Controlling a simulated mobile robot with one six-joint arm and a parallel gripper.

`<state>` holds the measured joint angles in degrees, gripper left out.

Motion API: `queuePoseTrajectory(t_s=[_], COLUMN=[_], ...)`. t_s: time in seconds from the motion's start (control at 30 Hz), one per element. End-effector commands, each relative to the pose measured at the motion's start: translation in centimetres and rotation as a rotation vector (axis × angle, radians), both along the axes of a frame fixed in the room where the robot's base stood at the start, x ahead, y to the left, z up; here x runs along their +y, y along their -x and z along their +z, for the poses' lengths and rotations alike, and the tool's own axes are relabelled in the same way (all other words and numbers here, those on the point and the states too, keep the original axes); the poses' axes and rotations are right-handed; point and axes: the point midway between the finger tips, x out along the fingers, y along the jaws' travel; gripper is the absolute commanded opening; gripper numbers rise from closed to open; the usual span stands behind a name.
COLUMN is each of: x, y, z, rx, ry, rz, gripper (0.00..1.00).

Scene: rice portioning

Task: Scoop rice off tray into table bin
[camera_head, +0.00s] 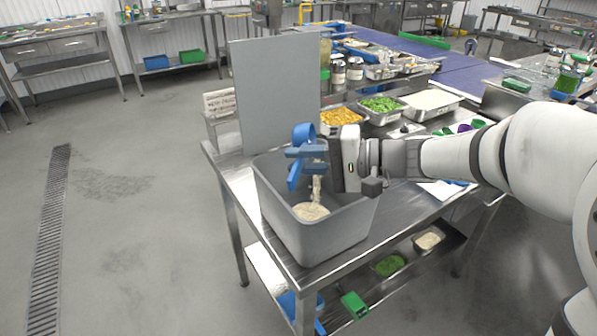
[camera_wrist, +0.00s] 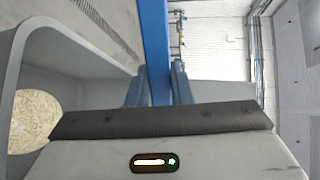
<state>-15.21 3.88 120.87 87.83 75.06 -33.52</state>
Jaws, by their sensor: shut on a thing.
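My gripper (camera_head: 306,151) is shut on a blue scoop (camera_head: 301,174) above the grey bin. The scoop is tilted, and a pale stream of rice (camera_head: 316,190) hangs between it and the bin. The grey table bin (camera_head: 318,243) stands at the near left corner of the steel table, with a small heap of rice (camera_head: 311,211) on its floor. In the wrist view, the scoop's blue handle (camera_wrist: 155,45) stands between my fingers, and rice (camera_wrist: 34,118) shows in the bin at left. A tray (camera_head: 457,106) of white rice sits at the back right of the table.
A tall grey panel (camera_head: 275,90) stands behind the bin. Trays of orange food (camera_head: 341,117) and green food (camera_head: 380,104) lie between the bin and the rice tray. Lidded jars (camera_head: 338,72) stand farther back. A lower shelf (camera_head: 338,292) holds more containers.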

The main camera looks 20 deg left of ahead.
Motion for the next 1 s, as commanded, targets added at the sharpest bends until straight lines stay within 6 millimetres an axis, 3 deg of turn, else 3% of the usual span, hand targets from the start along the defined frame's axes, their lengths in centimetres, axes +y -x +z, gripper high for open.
queuePoseTrajectory(t_s=[1.0], x=[-0.80], y=[-0.02], z=[0.17], rx=[0.021], ry=[-0.283], rz=[0.002], gripper=[0.00])
